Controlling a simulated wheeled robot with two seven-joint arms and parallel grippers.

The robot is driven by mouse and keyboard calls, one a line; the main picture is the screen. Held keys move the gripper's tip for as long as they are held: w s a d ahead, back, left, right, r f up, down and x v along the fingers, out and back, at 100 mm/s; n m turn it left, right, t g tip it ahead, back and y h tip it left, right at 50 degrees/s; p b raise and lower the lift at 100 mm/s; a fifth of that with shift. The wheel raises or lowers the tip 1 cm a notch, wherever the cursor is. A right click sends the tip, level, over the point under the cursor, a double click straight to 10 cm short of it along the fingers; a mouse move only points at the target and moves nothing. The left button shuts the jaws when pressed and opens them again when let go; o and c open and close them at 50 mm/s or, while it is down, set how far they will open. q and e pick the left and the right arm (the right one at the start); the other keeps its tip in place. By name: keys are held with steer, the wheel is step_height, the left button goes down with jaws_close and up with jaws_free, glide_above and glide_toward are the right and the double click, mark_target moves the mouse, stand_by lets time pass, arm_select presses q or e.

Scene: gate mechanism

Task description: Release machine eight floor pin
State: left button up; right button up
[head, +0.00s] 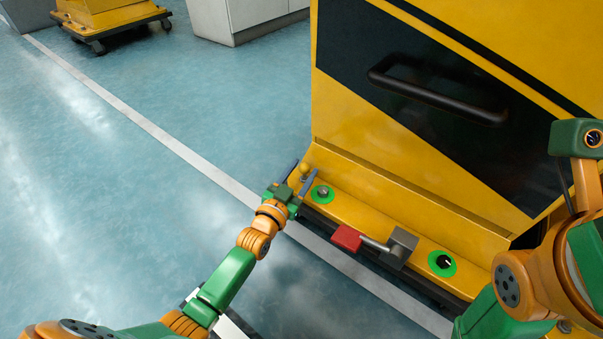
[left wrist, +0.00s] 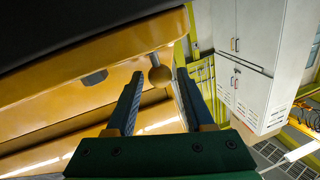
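A large yellow machine (head: 365,125) with a low front ledge stands right of centre in the head view. A small yellow ball knob (head: 304,168) is at the ledge's left end. My left gripper (head: 303,181) is there with its two fingers apart. In the left wrist view the ball knob (left wrist: 160,76) shows on a short stem between the open fingertips or just beyond them; I cannot tell whether they touch it. A grey knob in a green ring (head: 322,193) is beside it. My right arm is at the right edge; its fingers are not visible.
A red pedal (head: 346,238) on a grey block (head: 399,247) juts from the ledge. A black knob in a green ring (head: 442,263) is farther right. A black handle (head: 437,98) crosses the machine's front. The blue floor (head: 120,200) on the left is clear.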

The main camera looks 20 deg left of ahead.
arm_select(q)
jaws_close()
stand_by(1.2)
